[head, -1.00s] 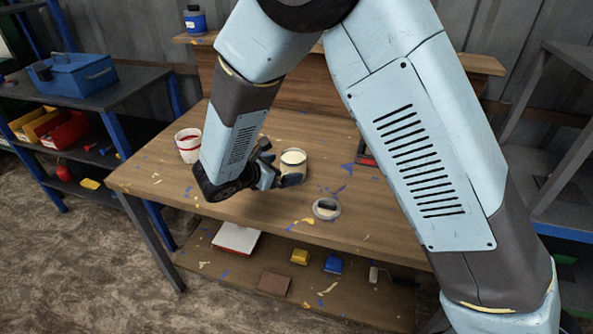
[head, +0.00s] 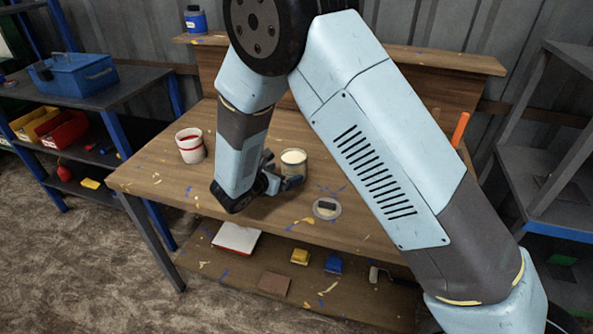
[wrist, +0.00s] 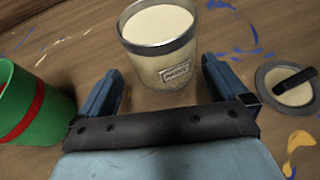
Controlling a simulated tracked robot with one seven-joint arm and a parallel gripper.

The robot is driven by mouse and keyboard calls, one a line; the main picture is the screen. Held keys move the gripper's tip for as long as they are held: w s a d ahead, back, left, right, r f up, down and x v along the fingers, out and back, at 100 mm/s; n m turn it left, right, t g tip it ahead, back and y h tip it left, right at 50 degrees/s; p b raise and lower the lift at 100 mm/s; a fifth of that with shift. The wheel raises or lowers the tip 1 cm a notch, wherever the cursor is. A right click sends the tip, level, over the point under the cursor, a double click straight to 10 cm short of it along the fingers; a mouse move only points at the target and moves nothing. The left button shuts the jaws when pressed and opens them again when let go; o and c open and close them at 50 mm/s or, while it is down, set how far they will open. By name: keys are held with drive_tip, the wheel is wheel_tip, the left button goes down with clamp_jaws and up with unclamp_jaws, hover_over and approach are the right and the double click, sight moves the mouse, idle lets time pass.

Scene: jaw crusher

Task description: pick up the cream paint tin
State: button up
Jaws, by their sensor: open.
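The cream paint tin (head: 294,158) stands upright on the workbench, open-topped with cream paint inside and a metal rim. In the wrist view the tin (wrist: 160,60) shows a label facing my gripper. My gripper (head: 280,172) is low over the bench at the tin's near side. In the wrist view my gripper (wrist: 162,75) is open, with one finger toward each side of the tin's near face. The tin appears just beyond or between the fingertips; I cannot tell whether they touch it. The tin's lower part is partly hidden in the head view.
A round lid-like disc with a dark handle (head: 327,208) lies right of the tin. A green container with a red band (wrist: 25,105) is close to my left finger in the wrist view. Bench (head: 150,180) front is mostly clear.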

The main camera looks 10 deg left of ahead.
drive_tip(key=shift+d+x, duration=0.1)
drive_tip(key=shift+x, duration=1.2)
drive_tip(key=shift+d+x, duration=0.15)
drive_tip(key=shift+x, duration=1.2)
drive_tip(key=shift+r, duration=0.15)
drive_tip(key=shift+c, duration=0.3)
drive_tip(key=c, duration=1.2)
